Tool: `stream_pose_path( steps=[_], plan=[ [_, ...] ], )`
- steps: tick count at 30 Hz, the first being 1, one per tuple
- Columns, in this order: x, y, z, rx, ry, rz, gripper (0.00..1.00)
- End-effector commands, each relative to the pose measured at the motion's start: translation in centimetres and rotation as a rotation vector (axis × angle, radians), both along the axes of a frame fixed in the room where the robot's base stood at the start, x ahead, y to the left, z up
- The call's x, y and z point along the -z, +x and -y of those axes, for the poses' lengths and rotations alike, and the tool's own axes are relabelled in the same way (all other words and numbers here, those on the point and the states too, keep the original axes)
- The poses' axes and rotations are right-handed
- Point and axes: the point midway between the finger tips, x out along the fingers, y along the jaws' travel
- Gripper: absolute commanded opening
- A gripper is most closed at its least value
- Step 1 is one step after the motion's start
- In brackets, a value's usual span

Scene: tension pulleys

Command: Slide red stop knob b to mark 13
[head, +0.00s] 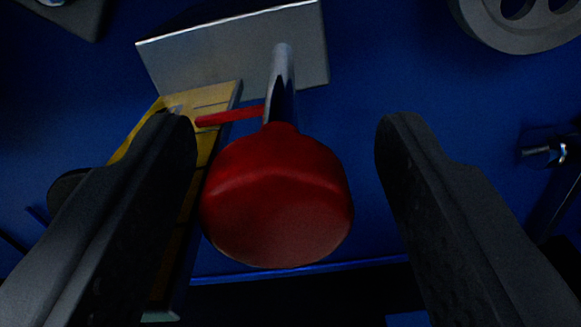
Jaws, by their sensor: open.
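The red stop knob (278,200) is large in the middle of the view, on a metal rod (281,75) that runs back to a grey bracket plate (235,55). A thin red pointer (230,115) sticks out to the left from the rod, over a yellow scale (208,100) with dark lines. The scale's numbers cannot be read, and the left finger hides part of it. My gripper (287,135) is open, with one dark finger on each side of the knob. A clear gap shows on the right; the left finger is closer to the knob. Neither finger appears to touch it.
A blue panel (370,60) fills the background. A grey pulley wheel (520,22) is at the top right, and a small metal fitting (545,150) is at the right edge. A dark area lies below the panel's lower edge.

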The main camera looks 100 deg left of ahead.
Motion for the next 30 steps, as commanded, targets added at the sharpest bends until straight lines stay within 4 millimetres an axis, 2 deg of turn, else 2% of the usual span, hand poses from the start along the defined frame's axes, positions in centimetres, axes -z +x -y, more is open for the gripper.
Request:
stream_pose_path(
  steps=[18, 24, 30],
  plan=[
    [0.0, 0.1, 9.7, 0.003, 0.001, 0.0, 0.52],
    [0.1, 0.0, 11.9, 0.0, 0.001, 0.0, 0.52],
    [0.1, 0.0, 12.8, -0.001, 0.001, 0.0, 0.52]
  ],
)
